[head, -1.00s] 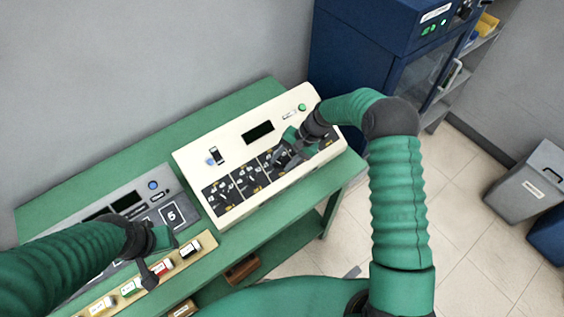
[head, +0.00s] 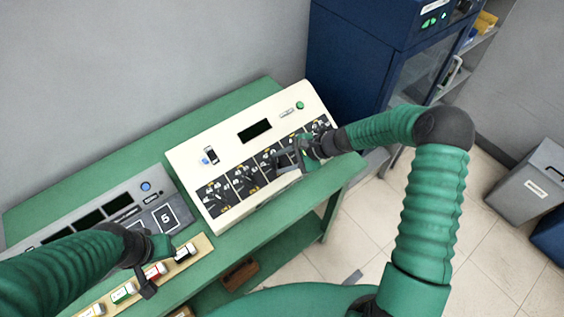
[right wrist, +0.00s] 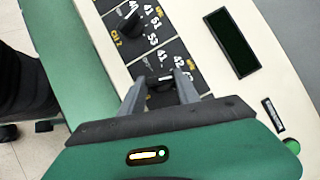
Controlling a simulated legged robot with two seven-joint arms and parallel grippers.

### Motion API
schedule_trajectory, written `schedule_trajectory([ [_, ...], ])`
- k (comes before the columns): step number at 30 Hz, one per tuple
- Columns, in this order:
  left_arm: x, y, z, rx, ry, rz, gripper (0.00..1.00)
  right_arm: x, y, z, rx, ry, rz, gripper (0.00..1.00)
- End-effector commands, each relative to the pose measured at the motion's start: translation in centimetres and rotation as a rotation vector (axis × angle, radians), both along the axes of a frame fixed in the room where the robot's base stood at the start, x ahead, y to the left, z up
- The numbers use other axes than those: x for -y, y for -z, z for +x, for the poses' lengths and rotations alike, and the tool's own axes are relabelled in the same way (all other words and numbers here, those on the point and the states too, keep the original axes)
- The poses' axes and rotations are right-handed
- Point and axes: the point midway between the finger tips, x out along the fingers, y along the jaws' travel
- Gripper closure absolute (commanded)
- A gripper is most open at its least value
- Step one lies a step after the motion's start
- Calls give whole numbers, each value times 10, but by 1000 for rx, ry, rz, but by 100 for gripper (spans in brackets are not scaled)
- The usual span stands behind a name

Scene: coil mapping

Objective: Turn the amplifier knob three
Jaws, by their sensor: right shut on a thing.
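The cream amplifier (head: 222,150) stands on the green table, with a row of dark knob panels along its sloped front. My right gripper (head: 284,163) reaches in from the right at about the third panel from the left. In the right wrist view its two fingers stand on either side of a dark knob (right wrist: 160,84) and are shut on it. The neighbouring panel, marked CH 2, has its own dark knob (right wrist: 128,22). My left gripper (head: 154,270) hangs over the table's left front; its jaws are unclear.
A grey console (head: 112,215) with dark displays and a 5 card is left of the amplifier. A blue cabinet (head: 352,60) stands behind right.

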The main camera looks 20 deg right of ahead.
Motion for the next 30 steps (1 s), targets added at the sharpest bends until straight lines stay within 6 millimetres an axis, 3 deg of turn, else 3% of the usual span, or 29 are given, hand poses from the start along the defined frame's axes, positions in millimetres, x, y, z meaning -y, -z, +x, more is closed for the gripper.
schedule_trajectory([
  [19,0,3,0,0,0,0,64,-2,0,-1,-10,41,26,100],
  [20,0,3,0,0,0,0,64,-2,0,-1,-10,41,26,58],
  [24,0,3,0,0,0,0,64,-1,0,-1,-10,42,25,40],
  [30,0,3,0,0,0,0,64,0,0,0,-9,43,25,40],
])
